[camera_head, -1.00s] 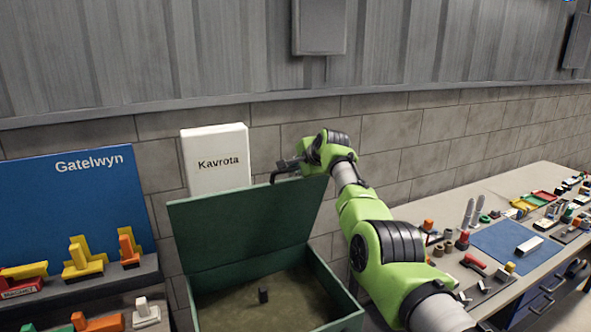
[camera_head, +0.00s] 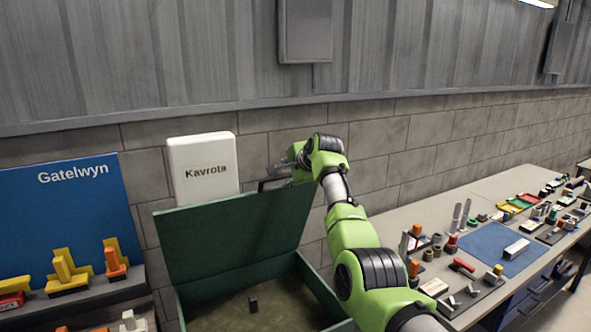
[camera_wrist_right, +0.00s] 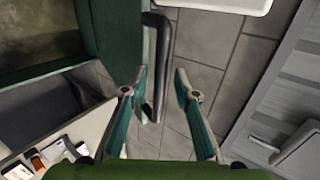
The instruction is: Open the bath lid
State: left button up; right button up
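The green bath (camera_head: 325,292) stands below the wall with its lid (camera_head: 235,240) raised steeply, leaning back. The bath's inside is visible, with murky liquid and a small dark block (camera_head: 253,304). A black bar handle (camera_head: 272,184) sits at the lid's top edge; it also shows in the right wrist view (camera_wrist_right: 158,60). My right gripper (camera_head: 287,163) is at the handle, above the lid's top edge. In the right wrist view its fingers (camera_wrist_right: 160,75) are spread, with the handle's end between them, nearer the left finger; contact is unclear. My left gripper is not in view.
A white Kavrota box (camera_head: 203,165) is on the wall behind the lid. A blue Gatelwyn board (camera_head: 70,205) and a rack of coloured parts stand at left. A workbench (camera_head: 395,225) with tools and a blue mat (camera_head: 490,247) is at right.

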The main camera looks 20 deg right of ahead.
jog(key=v, duration=0.9)
jog(key=shift+s, duration=0.15)
